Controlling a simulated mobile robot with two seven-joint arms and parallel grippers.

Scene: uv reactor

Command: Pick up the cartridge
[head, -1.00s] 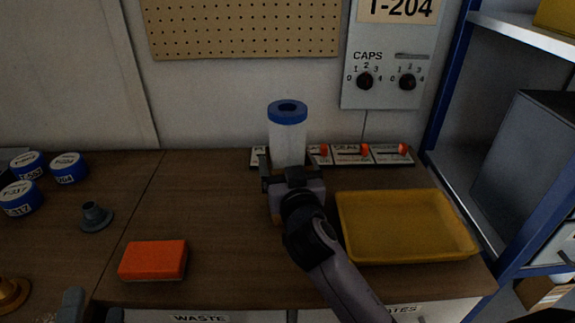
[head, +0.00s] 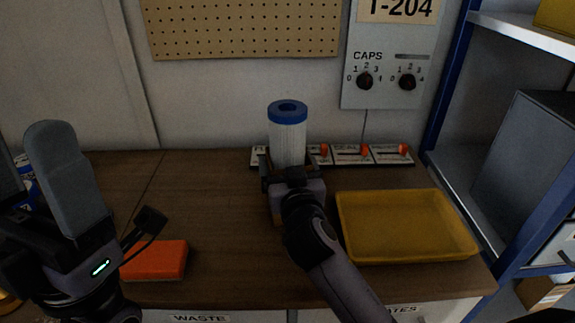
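The cartridge (head: 288,138) is a white, ribbed upright cylinder with a blue ring-shaped top, at the back middle of the bench. My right gripper (head: 289,172) reaches it from the front, with a finger on each side of its lower part, and looks shut on it. The cartridge's lower end is hidden behind the gripper, so I cannot tell whether it touches the bench. My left gripper (head: 30,165) is large and close at the left edge, fingers pointing up and apart, empty. Part of it is cut off by the frame.
A yellow tray (head: 349,243) sits right of my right arm. A row of orange-handled switches (head: 350,155) lies behind. An orange block (head: 160,261) is at the front left, partly hidden by my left gripper. A blue-framed shelf (head: 452,95) stands at right. The bench's middle left is clear.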

